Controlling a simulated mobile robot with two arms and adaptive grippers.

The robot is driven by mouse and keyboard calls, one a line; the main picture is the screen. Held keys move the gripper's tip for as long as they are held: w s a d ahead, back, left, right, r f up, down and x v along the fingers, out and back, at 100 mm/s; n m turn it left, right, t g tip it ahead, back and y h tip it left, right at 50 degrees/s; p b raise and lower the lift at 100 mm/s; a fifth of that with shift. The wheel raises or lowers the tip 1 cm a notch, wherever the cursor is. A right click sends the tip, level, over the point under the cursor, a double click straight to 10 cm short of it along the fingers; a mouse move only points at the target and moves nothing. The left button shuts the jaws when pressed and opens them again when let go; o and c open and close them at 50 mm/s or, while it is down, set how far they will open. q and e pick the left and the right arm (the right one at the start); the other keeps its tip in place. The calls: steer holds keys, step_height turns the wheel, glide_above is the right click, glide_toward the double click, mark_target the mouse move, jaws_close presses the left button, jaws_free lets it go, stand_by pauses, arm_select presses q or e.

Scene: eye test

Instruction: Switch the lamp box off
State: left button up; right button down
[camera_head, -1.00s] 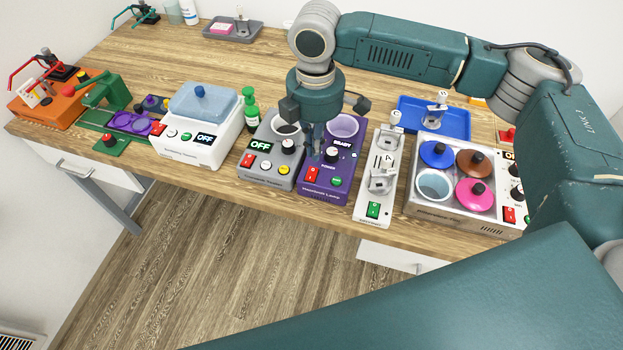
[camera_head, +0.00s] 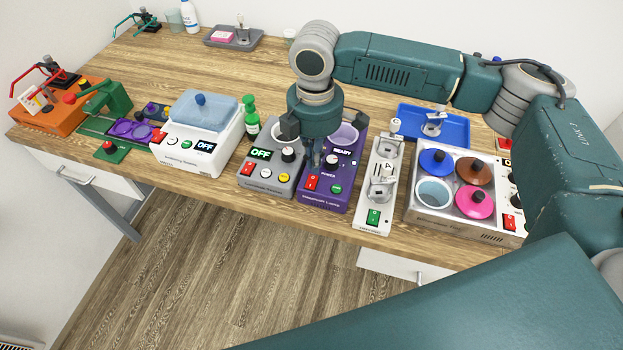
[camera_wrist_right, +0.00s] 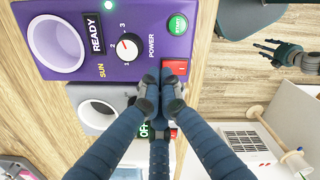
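The lamp box (camera_head: 322,200) is the purple box near the table's front edge, lettered as a lamp. Its display reads READY in the right wrist view (camera_wrist_right: 95,32), and a small green light glows beside it. Its red switch (camera_wrist_right: 176,66), marked with a white line, is partly covered by my fingers. A dial marked POWER (camera_wrist_right: 127,47) and a green START button (camera_wrist_right: 177,23) are also on it. My right gripper (camera_head: 314,160) is over the lamp box; its fingers (camera_wrist_right: 160,88) are together, empty, with the tips at the switch. Contact is unclear. A small dark hand (camera_wrist_right: 285,52), apparently my left gripper, shows over the floor.
A grey box (camera_head: 267,180) with an OFF display stands close on the left. A white switch stand (camera_head: 373,222) is close on the right, then a box with coloured lids (camera_head: 418,215). A white box (camera_head: 190,155) stands further left. The table behind is mostly clear.

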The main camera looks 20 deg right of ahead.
mark_target(314, 176)
steer(key=shift+f, duration=1.1)
stand_by(1.0)
steer(key=shift+r, duration=0.1)
step_height(314, 176, up, 7)
steer(key=p, duration=0.8)
stand_by(0.6)
